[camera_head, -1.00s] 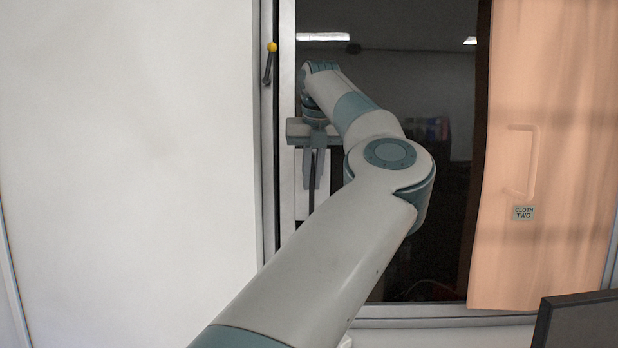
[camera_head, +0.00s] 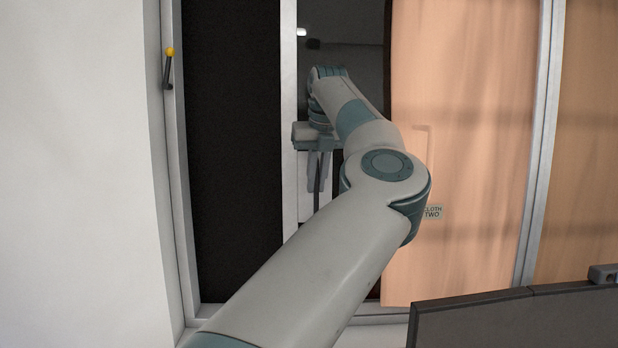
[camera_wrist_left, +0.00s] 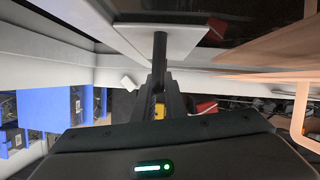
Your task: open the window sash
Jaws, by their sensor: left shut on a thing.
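The window sash (camera_head: 289,60) has a pale upright edge bar. In the head view it stands apart from the left frame post (camera_head: 170,150), with a wide black gap (camera_head: 230,150) between them. My left gripper (camera_head: 318,180) is at the sash's edge bar, shut on a dark upright handle. The handle (camera_wrist_left: 160,50) also shows in the left wrist view, running between the fingers (camera_wrist_left: 160,100) against the pale sash bar (camera_wrist_left: 195,38). My forearm hides the lower part of the sash. My right gripper is out of view.
A small yellow-tipped lever (camera_head: 168,66) is on the left frame post. A peach curtain (camera_head: 470,110) labelled "CLOTH TWO" hangs to the right of my arm. A dark monitor (camera_head: 510,325) stands at the lower right. Blue boxes (camera_wrist_left: 45,110) show in the wrist view.

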